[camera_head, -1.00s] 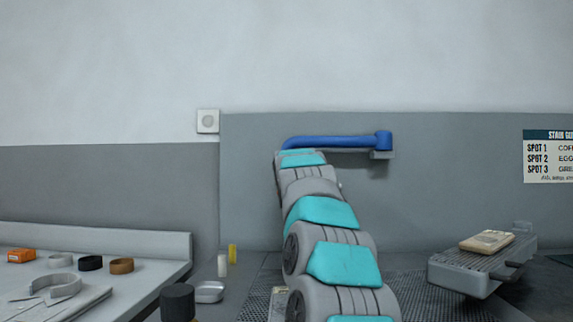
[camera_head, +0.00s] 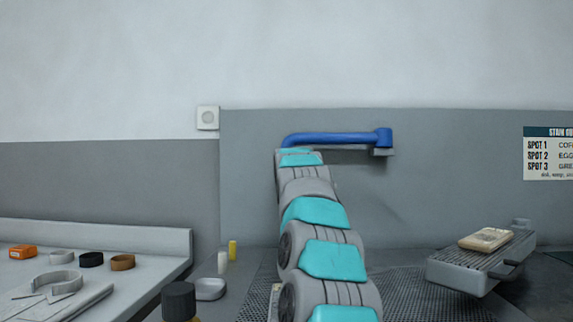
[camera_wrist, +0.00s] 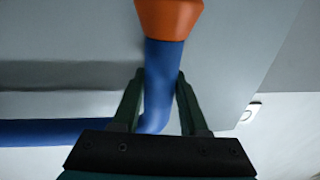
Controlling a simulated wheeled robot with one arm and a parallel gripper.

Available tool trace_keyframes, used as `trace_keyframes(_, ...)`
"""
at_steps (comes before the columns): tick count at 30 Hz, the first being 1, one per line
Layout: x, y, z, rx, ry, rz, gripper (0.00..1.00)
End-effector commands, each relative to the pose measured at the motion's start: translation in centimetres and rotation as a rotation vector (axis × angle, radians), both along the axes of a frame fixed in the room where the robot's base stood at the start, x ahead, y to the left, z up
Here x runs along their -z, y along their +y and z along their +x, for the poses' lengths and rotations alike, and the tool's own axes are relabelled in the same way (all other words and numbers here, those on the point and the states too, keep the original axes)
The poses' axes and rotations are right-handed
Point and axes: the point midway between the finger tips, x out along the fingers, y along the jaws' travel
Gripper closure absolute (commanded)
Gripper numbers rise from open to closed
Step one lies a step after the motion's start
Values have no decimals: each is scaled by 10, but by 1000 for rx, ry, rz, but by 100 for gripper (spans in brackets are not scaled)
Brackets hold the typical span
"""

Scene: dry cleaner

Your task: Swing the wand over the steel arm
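The wand is a blue tube (camera_head: 335,139) across the grey back panel, jointed at its right end to a small wall bracket (camera_head: 382,152). In the wrist view the blue tube (camera_wrist: 160,95) runs between the fingers of my gripper (camera_wrist: 161,76), filling the gap, with an orange nozzle (camera_wrist: 168,15) beyond the fingertips. The fingers appear closed on the tube. In the head view my arm hides the gripper and the nozzle. At the right, a grey metal arm (camera_head: 465,279) with a ridged top sticks out; it seems to be the steel arm. The wand is to its left and higher.
A beige block (camera_head: 487,239) lies on the metal arm. A dark mesh surface (camera_head: 412,287) lies below the wand. A dark-capped bottle (camera_head: 179,301) and metal dish (camera_head: 210,289) stand nearby.

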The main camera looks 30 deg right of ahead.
Motion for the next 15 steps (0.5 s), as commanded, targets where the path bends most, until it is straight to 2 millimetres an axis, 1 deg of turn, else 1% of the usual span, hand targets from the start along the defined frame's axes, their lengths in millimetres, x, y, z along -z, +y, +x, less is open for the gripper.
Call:
trace_keyframes(1,0,0,0,0,0,0,65)
trace_keyframes(10,0,0,0,0,-1,0,99)
trace_keyframes(15,0,0,0,0,-1,0,100)
